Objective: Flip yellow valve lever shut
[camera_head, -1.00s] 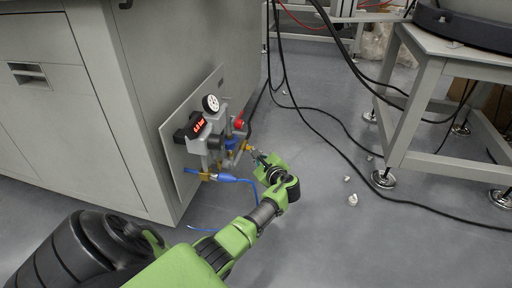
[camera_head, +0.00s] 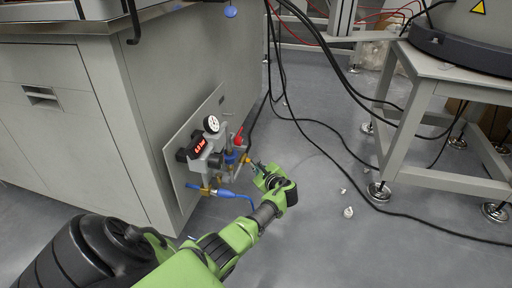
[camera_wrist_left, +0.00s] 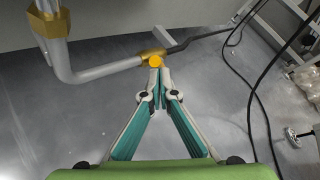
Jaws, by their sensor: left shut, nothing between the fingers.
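The valve assembly (camera_head: 218,160) is mounted on a grey plate on the cabinet's side. A small yellow part (camera_head: 247,159) shows at its right end, close to my left fingertips. In the left wrist view a round yellow end (camera_wrist_left: 155,61) lies right at the fingertips, in front of a brass-coloured fitting on a grey pipe (camera_wrist_left: 105,70). Whether the fingers touch it I cannot tell. My left gripper (camera_head: 257,167) has its fingertips together and empty; it also shows in the left wrist view (camera_wrist_left: 160,72). The lever's full shape and position are unclear. My right gripper is out of view.
A pressure gauge (camera_head: 211,124), a red lit display (camera_head: 198,147), a red handle (camera_head: 238,137) and a blue hose fitting (camera_head: 226,193) crowd the plate. Black cables (camera_head: 330,127) cross the floor. A grey metal stand (camera_head: 430,110) is at right.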

